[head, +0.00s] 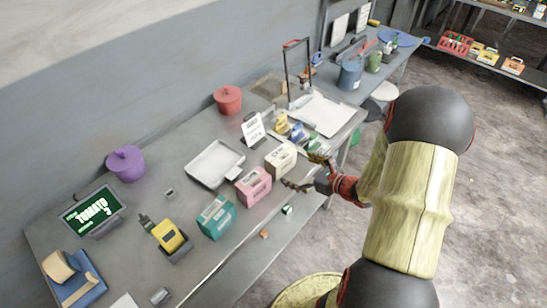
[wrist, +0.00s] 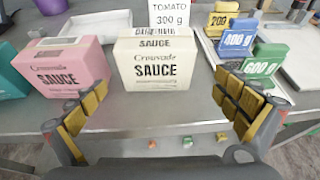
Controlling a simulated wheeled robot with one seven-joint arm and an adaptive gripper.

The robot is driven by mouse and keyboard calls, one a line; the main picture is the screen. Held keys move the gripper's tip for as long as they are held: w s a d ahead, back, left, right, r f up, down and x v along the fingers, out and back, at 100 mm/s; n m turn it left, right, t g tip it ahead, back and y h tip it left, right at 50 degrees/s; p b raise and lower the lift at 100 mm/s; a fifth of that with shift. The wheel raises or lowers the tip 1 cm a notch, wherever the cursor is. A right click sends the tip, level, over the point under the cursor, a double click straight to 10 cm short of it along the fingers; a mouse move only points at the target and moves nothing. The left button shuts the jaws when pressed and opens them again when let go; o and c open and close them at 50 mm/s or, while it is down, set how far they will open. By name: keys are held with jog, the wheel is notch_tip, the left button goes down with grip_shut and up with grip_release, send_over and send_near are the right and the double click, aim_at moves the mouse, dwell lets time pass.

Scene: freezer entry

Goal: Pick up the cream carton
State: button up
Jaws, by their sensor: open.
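The cream carton (head: 280,160) stands upright on the grey table near its front edge, between a pink carton and some small coloured weights. In the wrist view the cream carton (wrist: 154,62), labelled "Crownade SAUCE", stands straight ahead, centred between my fingers and beyond their tips. My gripper (head: 306,172) is open and empty at the table's front edge, close to the carton; in the wrist view its yellow-padded fingers (wrist: 166,108) are spread wide on either side. No contact with the carton is visible.
The pink carton (wrist: 65,68) stands close on the left, with a teal carton (head: 215,217) further left. Yellow, blue and green weights (wrist: 238,38) stand at the right. A white sign (head: 253,130) and a tray (head: 214,164) are behind. Bare tabletop lies in front.

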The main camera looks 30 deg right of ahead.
aim_at(281, 161)
jog(key=shift+w, duration=0.1)
jog(key=shift+x, duration=1)
jog(key=shift+a+r+b+x, duration=0.15)
jog(key=shift+b+x, duration=0.15)
jog(key=shift+x, duration=0.6)
jog(key=shift+a+r+b+x, duration=0.1)
jog(key=shift+b+x, duration=0.2)
jog(key=shift+x, duration=0.6)
jog(key=shift+a+r+b+x, duration=0.15)
jog(key=shift+b+x, duration=0.15)
jog(key=shift+x, duration=0.6)
jog(key=shift+c, duration=1.2)
jog(key=c, duration=1.4)
jog(key=shift+w, duration=0.1)
jog(key=shift+c, duration=0.4)
jog(key=shift+r, duration=0.1)
